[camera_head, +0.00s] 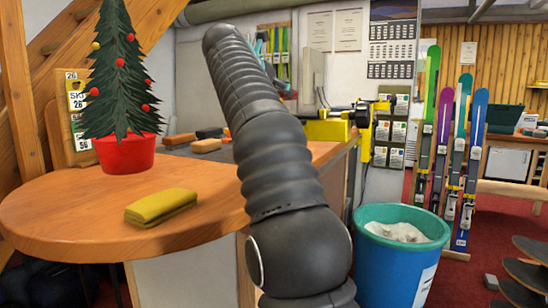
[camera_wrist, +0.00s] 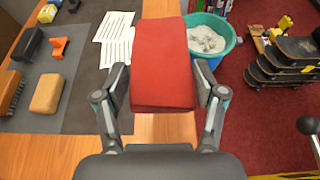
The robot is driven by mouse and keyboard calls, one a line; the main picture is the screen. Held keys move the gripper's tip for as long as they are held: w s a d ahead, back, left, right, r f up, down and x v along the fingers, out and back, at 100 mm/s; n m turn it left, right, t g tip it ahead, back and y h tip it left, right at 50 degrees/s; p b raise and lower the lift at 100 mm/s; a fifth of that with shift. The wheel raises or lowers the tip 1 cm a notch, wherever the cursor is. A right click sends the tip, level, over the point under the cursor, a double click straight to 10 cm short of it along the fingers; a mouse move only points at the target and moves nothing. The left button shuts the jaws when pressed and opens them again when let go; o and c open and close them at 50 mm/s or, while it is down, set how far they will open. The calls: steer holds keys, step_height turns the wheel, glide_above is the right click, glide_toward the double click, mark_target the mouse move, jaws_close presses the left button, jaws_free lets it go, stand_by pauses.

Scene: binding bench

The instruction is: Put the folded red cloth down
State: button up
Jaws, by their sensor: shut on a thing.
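The folded red cloth (camera_wrist: 163,55) is a thick, flat-sided bundle in the upper middle of the wrist view. My gripper (camera_wrist: 161,88) is shut on it, with one finger against each side. The cloth appears held above the wooden bench top (camera_wrist: 152,128), which shows just below it. The height of the gap cannot be told. In the head view my dark arm rises in the middle, and neither the cloth nor the gripper can be seen. The bench top (camera_head: 60,215) there has a rounded near end.
A folded yellow cloth (camera_head: 161,207) and a small tree in a red pot (camera_head: 124,153) stand on the bench. A grey mat (camera_wrist: 90,85) holds papers (camera_wrist: 114,27) and a tan block (camera_wrist: 47,93). A teal-rimmed bin (camera_head: 397,255) stands beside the bench. Skateboards (camera_wrist: 285,62) are stacked at right.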

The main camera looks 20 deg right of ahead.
steer(key=shift+s+a+f, duration=0.1)
steer(key=shift+f, duration=0.95)
step_height(320, 180, down, 15)
steer(key=shift+f+b, duration=0.1)
steer(key=shift+b, duration=0.7)
steer(key=shift+f, duration=0.2)
steer(key=o, duration=1)
steer(key=shift+o, duration=0.2)
steer(key=shift+f+b, duration=0.15)
steer(key=shift+b, duration=0.55)
steer(key=v, duration=1.4)
steer(key=shift+a+f+p, duration=0.15)
steer(key=shift+f+p, duration=0.05)
steer(key=shift+p, duration=0.15)
